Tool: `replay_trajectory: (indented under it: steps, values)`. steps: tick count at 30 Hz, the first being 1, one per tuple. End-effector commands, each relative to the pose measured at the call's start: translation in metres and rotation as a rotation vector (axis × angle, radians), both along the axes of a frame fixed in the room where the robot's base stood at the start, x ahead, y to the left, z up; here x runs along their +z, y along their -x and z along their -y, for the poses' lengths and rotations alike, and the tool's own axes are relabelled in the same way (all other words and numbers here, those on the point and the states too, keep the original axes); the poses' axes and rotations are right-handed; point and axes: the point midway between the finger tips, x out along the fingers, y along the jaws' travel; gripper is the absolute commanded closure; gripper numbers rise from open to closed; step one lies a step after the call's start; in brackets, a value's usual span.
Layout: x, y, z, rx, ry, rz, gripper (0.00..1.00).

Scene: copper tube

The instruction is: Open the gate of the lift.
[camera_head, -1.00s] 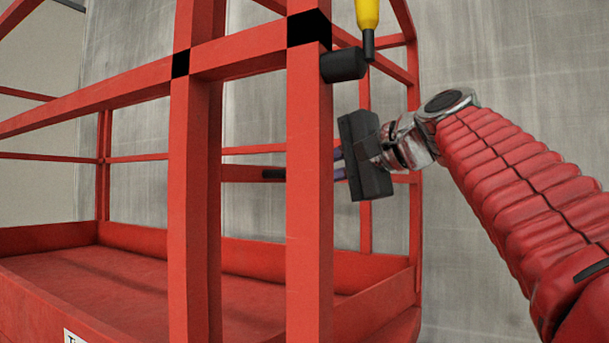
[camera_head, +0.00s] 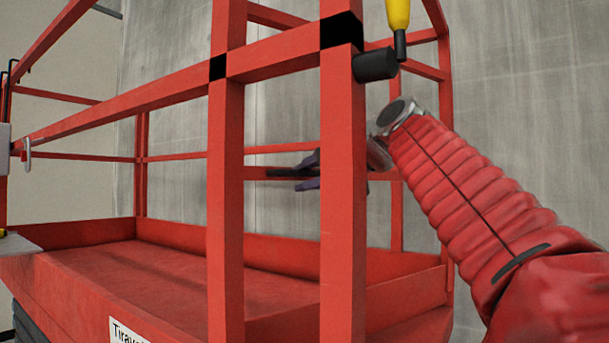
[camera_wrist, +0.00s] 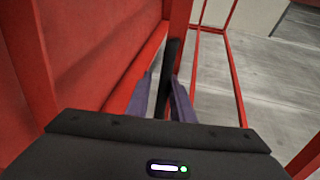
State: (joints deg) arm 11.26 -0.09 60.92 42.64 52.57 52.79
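The lift (camera_head: 200,275) is a red platform with red rails and posts. A dark bar (camera_head: 283,172), like a handle, shows behind the near posts, beside a red mid rail (camera_head: 255,172). I cannot tell which part is the gate. My gripper (camera_head: 302,172) is partly hidden behind the right near post (camera_head: 343,200). Its purple fingers are apart, above and below the dark bar's line. In the wrist view my gripper (camera_wrist: 161,80) is open, and the dark bar (camera_wrist: 172,62) runs between or just beyond its fingers, nearer the right one. I cannot tell if they touch.
A black cylinder (camera_head: 376,65) sticks out from the right near post. A yellow-and-black part (camera_head: 398,22) hangs just above it. A red panel (camera_wrist: 85,50) stands close on the left in the wrist view. Grey floor (camera_wrist: 275,85) is open on the right.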

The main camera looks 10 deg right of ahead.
Motion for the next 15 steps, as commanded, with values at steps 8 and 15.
replay_trajectory:
  steps: [8,15]
  values:
    - [0.0018,0.0005,0.0009,-0.002,0.000,0.004,0.69]
    - [0.0044,0.0041,0.0019,-0.003,-0.001,0.008,0.69]
